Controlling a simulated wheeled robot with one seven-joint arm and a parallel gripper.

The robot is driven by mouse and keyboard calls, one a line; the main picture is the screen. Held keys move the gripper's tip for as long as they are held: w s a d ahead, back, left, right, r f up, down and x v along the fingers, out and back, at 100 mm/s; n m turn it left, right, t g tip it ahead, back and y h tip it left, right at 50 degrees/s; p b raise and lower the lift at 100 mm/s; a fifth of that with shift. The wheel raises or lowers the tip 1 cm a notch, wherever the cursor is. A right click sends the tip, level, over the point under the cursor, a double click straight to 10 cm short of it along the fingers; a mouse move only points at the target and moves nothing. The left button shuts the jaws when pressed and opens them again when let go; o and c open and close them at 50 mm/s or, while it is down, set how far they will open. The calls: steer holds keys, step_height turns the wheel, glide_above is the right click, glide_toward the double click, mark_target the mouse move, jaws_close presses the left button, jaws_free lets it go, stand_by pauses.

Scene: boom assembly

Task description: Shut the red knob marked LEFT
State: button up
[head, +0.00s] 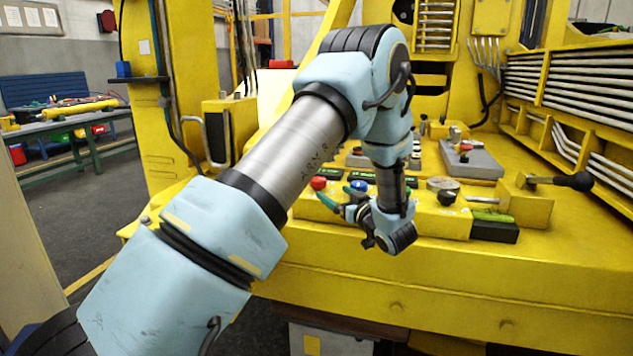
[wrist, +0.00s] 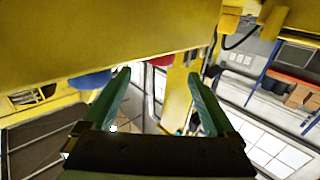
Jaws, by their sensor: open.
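A round red knob (head: 318,183) sits at the left end of the yellow console block, with a blue knob (head: 358,186) to its right. No LEFT marking is readable. My gripper (head: 342,208) is just in front of the block, close below the red knob. In the wrist view my gripper (wrist: 158,76) has its two green fingers spread with nothing between them. There the red knob (wrist: 160,60) shows beyond the fingertips, between them, and the blue knob (wrist: 90,80) lies beside the left finger. I see no contact with either knob.
A grey plate (head: 472,160) is behind. The bench's front right surface is clear.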

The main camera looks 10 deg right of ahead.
steer(key=p+x, duration=0.3)
steer(key=x, duration=0.5)
steer(key=shift+w+a+r, duration=0.1)
steer(key=shift+w+a, duration=0.05)
steer(key=shift+w, duration=0.15)
steer(key=shift+w+a+p, duration=0.15)
steer(key=shift+w+p, duration=0.15)
steer(key=shift+w, duration=0.35)
steer(key=shift+c, duration=0.4)
steer(key=c, duration=1.3)
